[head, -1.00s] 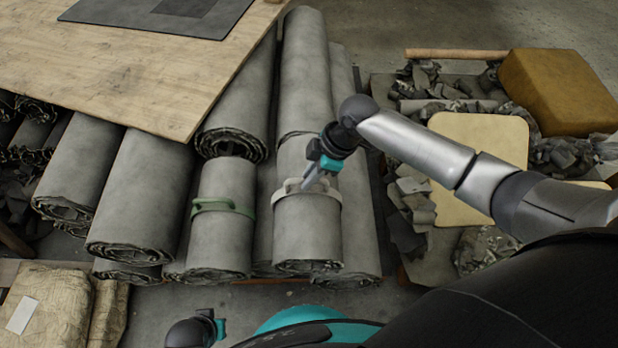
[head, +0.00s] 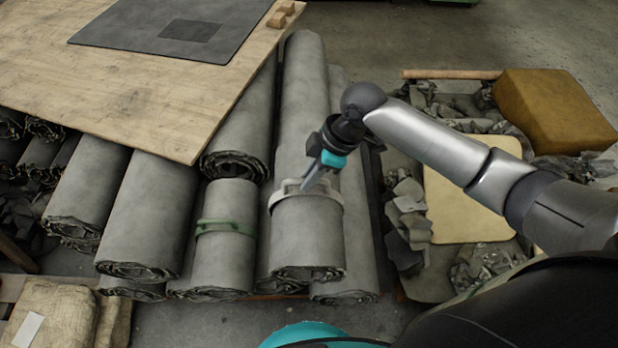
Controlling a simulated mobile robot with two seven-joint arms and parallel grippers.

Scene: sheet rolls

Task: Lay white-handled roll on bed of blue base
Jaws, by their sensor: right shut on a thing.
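The white-handled roll (head: 307,235) is a grey sheet roll with a pale band and handle (head: 283,192) around it, in the middle of the head view. My right gripper (head: 312,180) reaches in from the right and is shut on the white handle, at the roll's upper side. The roll appears slightly raised over the rolls around it; the exact gap cannot be told. I cannot make out a blue base or its bed in this view. My left gripper is out of view.
A green-handled roll (head: 224,242) lies just left. Several plain grey rolls (head: 150,215) lie around. A wooden table (head: 110,95) bears a dark mat (head: 125,30). At right are scraps, a cream block (head: 470,190) and a brown block (head: 555,110). Wrapped bundles (head: 60,315) stand lower left.

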